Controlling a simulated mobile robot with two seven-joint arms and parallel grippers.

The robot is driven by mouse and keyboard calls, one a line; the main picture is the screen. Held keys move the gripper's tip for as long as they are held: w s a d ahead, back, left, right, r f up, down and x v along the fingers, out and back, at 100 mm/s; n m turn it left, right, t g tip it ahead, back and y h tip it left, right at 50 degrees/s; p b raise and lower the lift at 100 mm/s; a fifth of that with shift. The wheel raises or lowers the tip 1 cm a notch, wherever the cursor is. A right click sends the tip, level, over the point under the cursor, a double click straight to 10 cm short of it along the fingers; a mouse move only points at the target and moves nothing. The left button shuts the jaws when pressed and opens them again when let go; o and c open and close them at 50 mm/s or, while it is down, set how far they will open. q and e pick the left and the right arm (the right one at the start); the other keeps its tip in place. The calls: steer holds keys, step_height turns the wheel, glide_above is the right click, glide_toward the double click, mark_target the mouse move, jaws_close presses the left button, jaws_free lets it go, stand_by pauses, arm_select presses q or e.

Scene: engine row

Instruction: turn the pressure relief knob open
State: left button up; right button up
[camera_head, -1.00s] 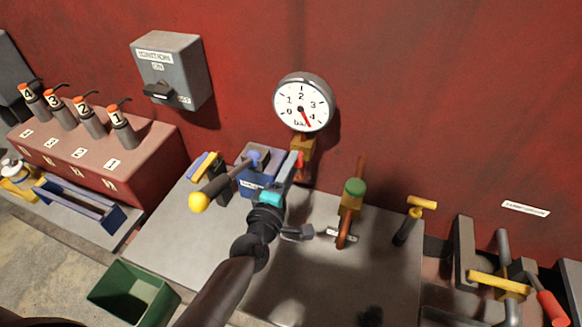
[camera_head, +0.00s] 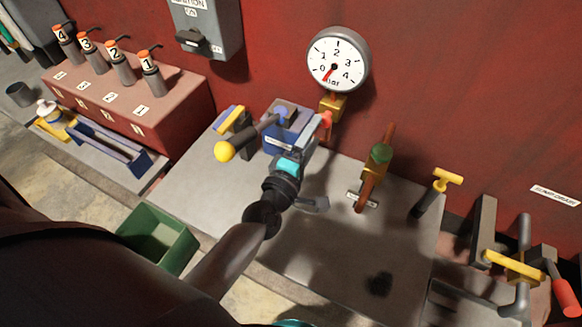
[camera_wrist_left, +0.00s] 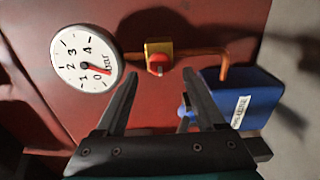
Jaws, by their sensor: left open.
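A small red knob (camera_head: 326,119) sits on a brass block (camera_head: 332,104) under the round white pressure gauge (camera_head: 337,62). My left gripper (camera_head: 318,130) is open and its fingers reach up to the knob. In the left wrist view the red knob (camera_wrist_left: 157,64) lies ahead, between the lines of the two open fingers (camera_wrist_left: 162,73), on the brass block (camera_wrist_left: 160,47). I cannot tell whether a finger touches it. The gauge needle (camera_wrist_left: 95,69) points close to 0.
A blue box (camera_head: 285,128) and a yellow-ended lever (camera_head: 226,151) stand left of my left gripper. A green-topped valve (camera_head: 380,155) and a yellow T-handle (camera_head: 448,177) stand to its right. The grey bench (camera_head: 335,245) is clear in front.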

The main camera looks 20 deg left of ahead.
arm_select(q)
steer(key=s+b, duration=0.1)
steer(key=s, duration=1.1)
steer(key=shift+a, duration=0.2)
steer(key=shift+s, duration=0.15)
